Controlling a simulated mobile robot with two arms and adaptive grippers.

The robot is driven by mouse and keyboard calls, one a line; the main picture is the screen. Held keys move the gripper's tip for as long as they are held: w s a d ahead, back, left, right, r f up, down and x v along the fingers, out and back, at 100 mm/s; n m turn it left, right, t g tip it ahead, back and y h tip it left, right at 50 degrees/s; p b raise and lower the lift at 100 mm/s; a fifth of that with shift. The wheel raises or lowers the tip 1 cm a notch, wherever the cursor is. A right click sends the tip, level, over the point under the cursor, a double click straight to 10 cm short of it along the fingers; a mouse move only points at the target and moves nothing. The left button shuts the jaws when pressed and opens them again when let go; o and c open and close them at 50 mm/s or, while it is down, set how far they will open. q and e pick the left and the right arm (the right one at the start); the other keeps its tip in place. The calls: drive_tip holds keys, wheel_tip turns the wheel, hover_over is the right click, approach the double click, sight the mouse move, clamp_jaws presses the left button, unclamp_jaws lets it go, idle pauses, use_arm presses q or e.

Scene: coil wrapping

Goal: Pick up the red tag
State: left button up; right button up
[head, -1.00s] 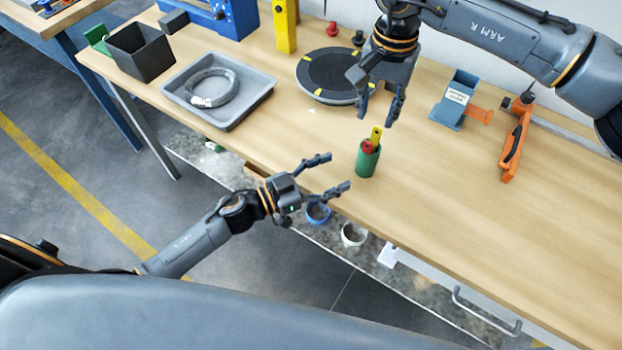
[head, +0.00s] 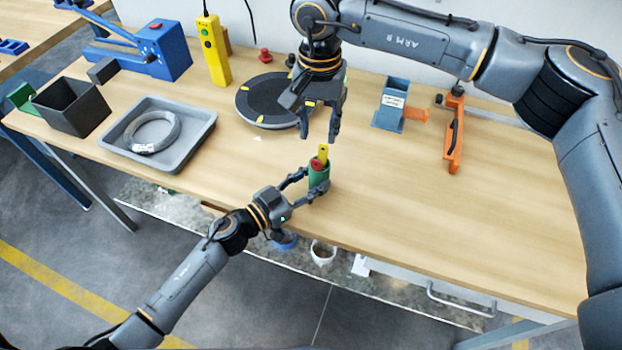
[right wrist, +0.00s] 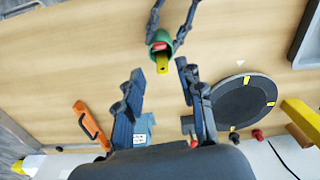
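The red tag (head: 317,165) stands in a small green cup (head: 319,179) near the table's front edge, beside a taller yellow tag (head: 323,152). In the right wrist view the red tag (right wrist: 160,46) shows only as a small patch at the cup's mouth, and its lower part is hidden. My left gripper (head: 314,179) has its fingers on both sides of the cup and appears shut on it. My right gripper (head: 318,138) is open and empty, pointing down just above and behind the tags.
A black round turntable (head: 268,99) lies behind my right gripper. A grey tray (head: 199,140) with a wire coil (head: 153,131) is at the left. A blue holder (head: 388,112) and an orange tool (head: 455,135) stand at the right. The front right of the table (head: 470,220) is clear.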

use_arm(q)
drive_tip(key=c, duration=0.5)
use_arm(e)
drive_tip(key=shift+c, duration=0.3)
use_arm(q)
drive_tip(key=shift+o, duration=0.2)
use_arm(e)
drive_tip(key=shift+s+a+f+m+y, duration=0.3)
drive_tip(key=shift+s+f+m, duration=0.1)
drive_tip(key=shift+m, duration=0.2)
drive_tip(key=s+a+f+m+g+y, duration=0.15)
drive_tip(key=m+y, duration=0.25)
drive_tip(key=m, duration=0.5)
drive_tip(key=s+a+f+m+g+y, duration=0.1)
drive_tip(key=s+f+m+y, duration=0.2)
drive_tip(key=m, duration=0.7)
drive_tip(key=d+f+m+t+y, duration=0.15)
drive_tip(key=d+m, duration=0.35)
drive_tip(key=m, duration=0.7)
drive_tip(key=w+d+m+t+y, duration=0.1)
drive_tip(key=d+m+t+y, duration=0.2)
drive_tip(key=d+m, duration=0.55)
drive_tip(key=d+f+m+t+y, duration=0.1)
drive_tip(key=d+m+t+y, duration=0.15)
drive_tip(key=m, duration=1.25)
drive_tip(key=x, duration=1.1)
drive_tip(key=shift+a+f+h, duration=0.3)
drive_tip(key=shift+h, duration=0.1)
